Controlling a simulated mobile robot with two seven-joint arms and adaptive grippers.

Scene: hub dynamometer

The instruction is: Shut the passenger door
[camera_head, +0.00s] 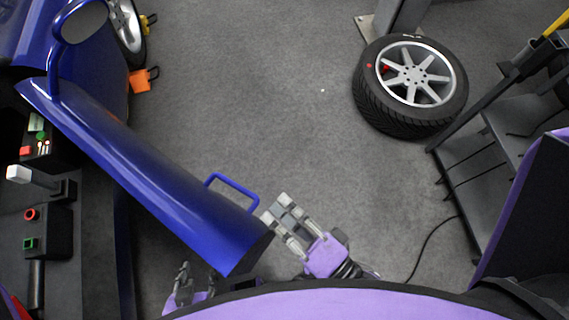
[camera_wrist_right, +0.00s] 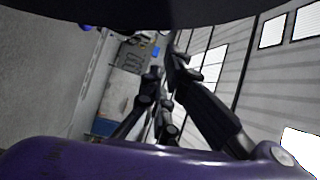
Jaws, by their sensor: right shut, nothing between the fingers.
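The blue passenger door (camera_head: 150,170) stands open in the head view, slanting from the car body (camera_head: 95,60) at upper left to its free end at lower middle. Its blue loop handle (camera_head: 232,187) sticks out from the side facing right. My right gripper (camera_head: 276,210) is shut and empty close to the door's free end, just right of the handle; I cannot tell whether it touches the door. My left gripper (camera_head: 184,275) is at the bottom, on the inner side of the door, partly hidden by the door and my own body.
A loose wheel (camera_head: 415,75) lies on the floor at upper right, by a grey post (camera_head: 398,15). A dark rack (camera_head: 495,140) stands at right, with a cable on the floor. A control console (camera_head: 45,200) is at left. The middle floor is clear.

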